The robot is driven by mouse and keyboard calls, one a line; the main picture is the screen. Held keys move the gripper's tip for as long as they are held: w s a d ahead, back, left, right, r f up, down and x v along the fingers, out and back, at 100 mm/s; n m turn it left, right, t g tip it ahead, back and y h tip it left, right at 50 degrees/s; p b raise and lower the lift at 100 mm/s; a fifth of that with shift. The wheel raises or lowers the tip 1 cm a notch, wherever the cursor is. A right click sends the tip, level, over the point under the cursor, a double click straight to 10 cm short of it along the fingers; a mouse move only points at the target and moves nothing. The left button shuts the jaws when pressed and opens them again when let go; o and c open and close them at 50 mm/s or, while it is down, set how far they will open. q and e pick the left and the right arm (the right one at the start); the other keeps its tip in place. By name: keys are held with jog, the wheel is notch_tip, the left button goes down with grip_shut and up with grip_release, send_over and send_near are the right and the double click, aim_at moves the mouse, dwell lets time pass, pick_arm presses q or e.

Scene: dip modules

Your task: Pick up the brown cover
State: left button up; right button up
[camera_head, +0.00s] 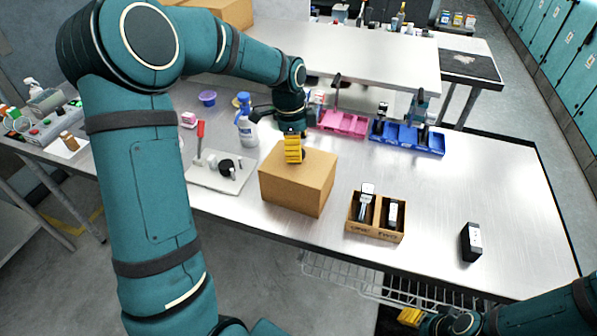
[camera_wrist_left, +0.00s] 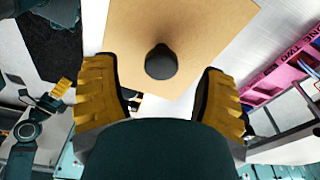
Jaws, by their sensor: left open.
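The brown cover (camera_head: 298,182) is a cardboard-coloured box shape standing on the metal table. Its flat top fills the upper middle of the left wrist view (camera_wrist_left: 125,30), with a round dark knob (camera_wrist_left: 160,62) on it. My left gripper (camera_head: 293,149) is over the cover's top, pointing down. In the left wrist view its yellow fingers are spread wide, with the knob appearing between them and a gap on each side. In the head view the fingers mostly hide the knob. My right gripper (camera_head: 411,317) is low at the bottom right, beyond the table's front edge, partly seen.
A divided brown tray (camera_head: 375,232) with two modules and a black module (camera_head: 471,242) stand to the right. Behind are a pink bin (camera_head: 343,123) and a blue bin (camera_head: 407,138). A white plate (camera_head: 222,182) and spray bottle (camera_head: 246,128) are left.

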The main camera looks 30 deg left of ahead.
pick_arm(q)
jog(key=shift+w+d+f, duration=0.1)
jog(key=shift+d+f, duration=0.05)
jog(key=shift+f, duration=1.25)
grip_shut()
jog(key=shift+r, duration=0.1)
